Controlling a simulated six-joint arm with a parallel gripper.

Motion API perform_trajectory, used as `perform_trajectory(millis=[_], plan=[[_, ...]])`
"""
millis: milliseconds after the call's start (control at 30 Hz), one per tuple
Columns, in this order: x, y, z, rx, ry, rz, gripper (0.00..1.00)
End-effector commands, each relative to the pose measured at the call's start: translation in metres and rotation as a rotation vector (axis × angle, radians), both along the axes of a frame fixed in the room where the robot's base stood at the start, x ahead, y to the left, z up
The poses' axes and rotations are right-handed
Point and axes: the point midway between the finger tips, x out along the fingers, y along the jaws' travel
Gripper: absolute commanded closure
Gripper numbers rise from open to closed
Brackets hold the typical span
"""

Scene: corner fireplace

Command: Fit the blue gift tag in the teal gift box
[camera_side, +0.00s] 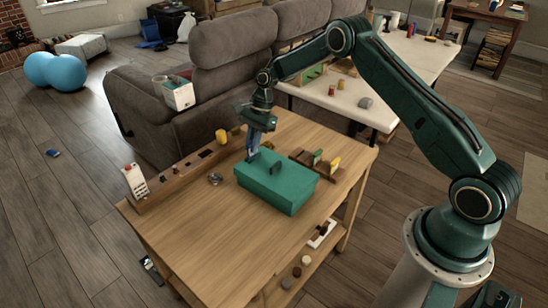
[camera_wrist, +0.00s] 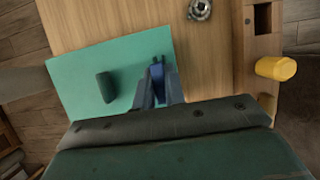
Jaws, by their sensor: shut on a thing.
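The teal gift box (camera_side: 277,188) sits on the wooden table, its flat top facing up. In the wrist view its top (camera_wrist: 77,67) fills the left middle. A dark green upright piece (camera_side: 275,168) stands on that top; it also shows in the wrist view (camera_wrist: 106,88). My gripper (camera_side: 252,152) points down at the far left edge of the box top. It is shut on the blue gift tag (camera_wrist: 157,71), a thin blue piece between the fingers. The fingers hide most of the tag, and I cannot tell whether it touches the box.
A wooden rail with slots (camera_side: 180,178) runs along the table's left side, with a yellow cylinder (camera_side: 221,137) by it. A metal part (camera_side: 215,179) lies left of the box. The table's front left is clear.

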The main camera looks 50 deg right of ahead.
Motion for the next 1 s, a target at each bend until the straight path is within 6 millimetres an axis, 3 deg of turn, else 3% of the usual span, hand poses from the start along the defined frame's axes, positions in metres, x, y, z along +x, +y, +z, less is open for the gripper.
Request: perform_trajectory(millis=[433,500,600,1000], plan=[[-0.0002,0.0000,-0.0052,0.000,0.001,0.000,1.00],[-0.0002,0.0000,-0.0053,0.000,0.001,0.000,0.79],[-0.0002,0.0000,-0.0053,0.000,0.001,0.000,0.63],[0.0002,-0.0012,-0.0021,0.000,-0.001,0.000,0.63]])
